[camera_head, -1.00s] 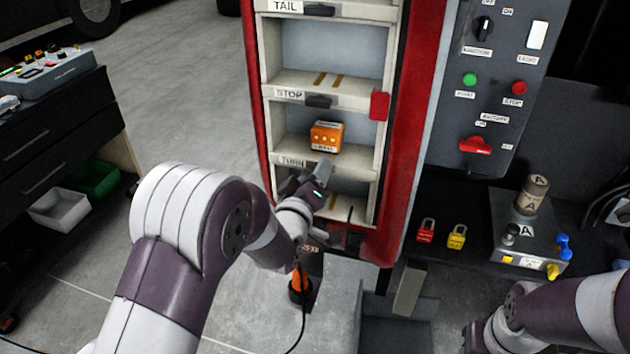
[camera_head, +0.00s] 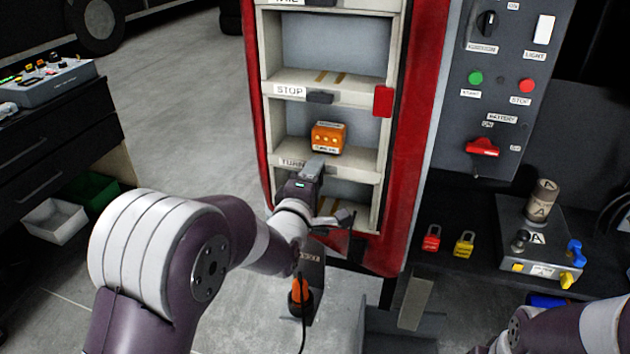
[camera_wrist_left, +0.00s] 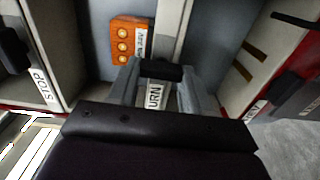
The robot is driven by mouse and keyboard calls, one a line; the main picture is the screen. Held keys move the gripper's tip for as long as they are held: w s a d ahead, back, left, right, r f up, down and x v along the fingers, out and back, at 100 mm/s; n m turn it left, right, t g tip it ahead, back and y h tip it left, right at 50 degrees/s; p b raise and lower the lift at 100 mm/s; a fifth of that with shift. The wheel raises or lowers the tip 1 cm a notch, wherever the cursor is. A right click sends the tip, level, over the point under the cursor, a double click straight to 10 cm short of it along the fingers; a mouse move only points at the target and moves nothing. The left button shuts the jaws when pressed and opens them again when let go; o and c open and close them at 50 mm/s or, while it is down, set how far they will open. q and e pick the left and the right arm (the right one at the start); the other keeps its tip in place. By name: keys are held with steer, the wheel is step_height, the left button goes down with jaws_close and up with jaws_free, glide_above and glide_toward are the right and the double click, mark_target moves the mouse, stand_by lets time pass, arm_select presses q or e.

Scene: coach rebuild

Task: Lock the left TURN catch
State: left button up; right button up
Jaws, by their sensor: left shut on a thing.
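The TURN label (camera_head: 292,163) is on the pale shelf edge of the red rack, below the bay with the orange lamp unit (camera_head: 328,137). The left TURN catch (camera_wrist_left: 161,71) is a dark bar beside the label in the left wrist view, between the fingers of my left gripper (camera_wrist_left: 160,84). My left gripper (camera_head: 314,167) is shut on it and hides it in the head view. The fingers also cover part of the label. My right arm (camera_head: 575,328) shows at the lower right; its gripper is out of view.
The STOP catch (camera_head: 320,97) is on the shelf edge above, with a red tab (camera_head: 383,101) to its right. A grey switch panel (camera_head: 500,90) stands to the right. Red (camera_head: 431,238) and yellow (camera_head: 465,243) padlocks sit on the dark bench. An orange-handled tool (camera_head: 299,292) stands below my left arm.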

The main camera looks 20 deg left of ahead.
arm_select(q)
steer(key=shift+f, duration=0.1)
stand_by(0.3)
steer(key=o, duration=1.1)
steer(key=shift+c, duration=0.2)
steer(key=shift+s, duration=0.1)
steer(key=s+p, duration=0.1)
steer(key=s, duration=1.1)
steer(key=shift+s+a, duration=0.3)
steer(key=shift+s, duration=0.05)
